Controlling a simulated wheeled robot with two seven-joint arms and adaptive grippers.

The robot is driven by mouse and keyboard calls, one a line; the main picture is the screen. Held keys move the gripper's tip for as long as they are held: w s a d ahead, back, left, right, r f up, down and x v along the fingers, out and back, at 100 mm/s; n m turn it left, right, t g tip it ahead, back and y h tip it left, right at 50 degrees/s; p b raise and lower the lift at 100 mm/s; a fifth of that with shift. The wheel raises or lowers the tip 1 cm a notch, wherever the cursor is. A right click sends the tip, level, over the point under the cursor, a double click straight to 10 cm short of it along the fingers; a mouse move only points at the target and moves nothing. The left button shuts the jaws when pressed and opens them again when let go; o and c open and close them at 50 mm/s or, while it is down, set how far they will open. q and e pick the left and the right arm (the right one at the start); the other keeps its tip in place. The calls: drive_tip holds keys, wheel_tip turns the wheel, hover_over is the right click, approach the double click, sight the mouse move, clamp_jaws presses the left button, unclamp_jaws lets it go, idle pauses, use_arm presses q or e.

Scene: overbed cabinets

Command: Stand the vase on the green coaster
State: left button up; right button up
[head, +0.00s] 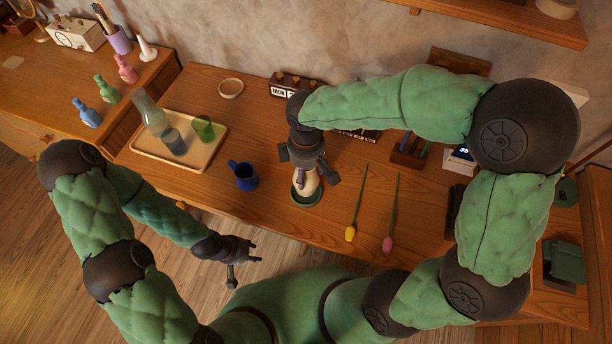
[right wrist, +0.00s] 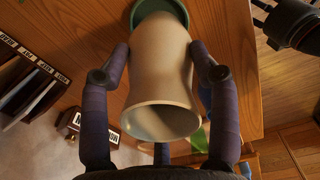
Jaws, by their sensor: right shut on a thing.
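The cream vase (head: 307,184) is upright in my right gripper (head: 308,174), over the green coaster (head: 306,203) near the desk's front edge. In the right wrist view my right gripper (right wrist: 160,85) has its fingers on both sides of the vase (right wrist: 160,70), and the open mouth faces the camera. The coaster (right wrist: 184,10) shows as a green rim around the vase's far end. I cannot tell whether the base touches it. My left gripper (head: 243,267) is open and empty, in front of the desk's front edge.
A blue mug (head: 243,176) stands left of the coaster. Two tulips (head: 356,207) lie to its right. A tray (head: 207,153) with glasses and a carafe is further left. A pen holder (head: 408,153) and block calendar (head: 292,86) stand behind.

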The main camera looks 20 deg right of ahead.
drive_tip(key=shift+w+f+b, duration=0.15)
drive_tip(key=shift+f+b, duration=0.15)
drive_tip(key=shift+f, duration=0.55)
drive_tip(key=shift+w+f+b, duration=0.1)
drive_tip(key=shift+f+b, duration=0.2)
drive_tip(key=shift+f, duration=0.55)
drive_tip(key=shift+f, duration=0.2)
drive_tip(key=o, duration=1.5)
drive_tip(key=shift+r, duration=0.15)
wheel_tip(320, 180, up, 12)
drive_tip(key=p, duration=0.4)
drive_tip(key=shift+p, duration=0.35)
